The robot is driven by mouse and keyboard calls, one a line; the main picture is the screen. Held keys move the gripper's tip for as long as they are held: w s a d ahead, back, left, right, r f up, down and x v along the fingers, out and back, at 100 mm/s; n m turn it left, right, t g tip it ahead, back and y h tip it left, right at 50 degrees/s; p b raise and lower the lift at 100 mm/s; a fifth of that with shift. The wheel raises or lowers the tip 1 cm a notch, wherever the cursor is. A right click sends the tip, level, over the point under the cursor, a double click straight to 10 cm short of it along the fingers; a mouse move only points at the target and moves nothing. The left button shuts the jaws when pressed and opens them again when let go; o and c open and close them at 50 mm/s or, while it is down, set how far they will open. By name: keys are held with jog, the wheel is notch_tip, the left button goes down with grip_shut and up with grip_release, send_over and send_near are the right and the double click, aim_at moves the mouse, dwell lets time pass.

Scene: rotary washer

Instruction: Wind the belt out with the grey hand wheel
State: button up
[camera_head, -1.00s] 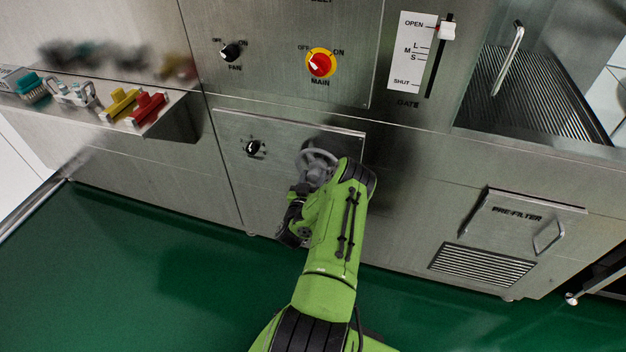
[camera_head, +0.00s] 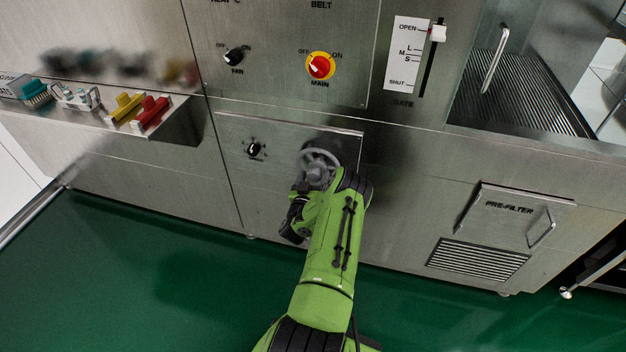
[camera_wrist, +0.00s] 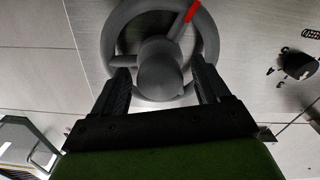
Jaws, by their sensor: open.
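The grey hand wheel (camera_head: 318,160) is on the lower steel panel in the head view, partly hidden behind my green arm. In the wrist view the wheel (camera_wrist: 110,40) fills the top middle, with a round grey hub (camera_wrist: 160,72) and a red mark (camera_wrist: 192,12) at the upper right of its rim. My gripper (camera_wrist: 162,88) is open, with one black finger on each side of the hub and overlapping the wheel's lower rim in the picture. I cannot tell whether the fingers touch it. The belt is not in view.
A black dial (camera_head: 254,149) sits left of the wheel on the same panel. Above are the fan knob (camera_head: 234,56) and red main switch (camera_head: 320,66). The green floor (camera_head: 150,280) is clear.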

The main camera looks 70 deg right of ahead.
jog(key=s+a+p, duration=0.2)
jog(key=a+p, duration=1.3)
jog(key=p, duration=0.3)
jog(key=shift+s+a, duration=0.25)
jog(key=shift+a, duration=0.05)
jog(key=shift+w, duration=0.1)
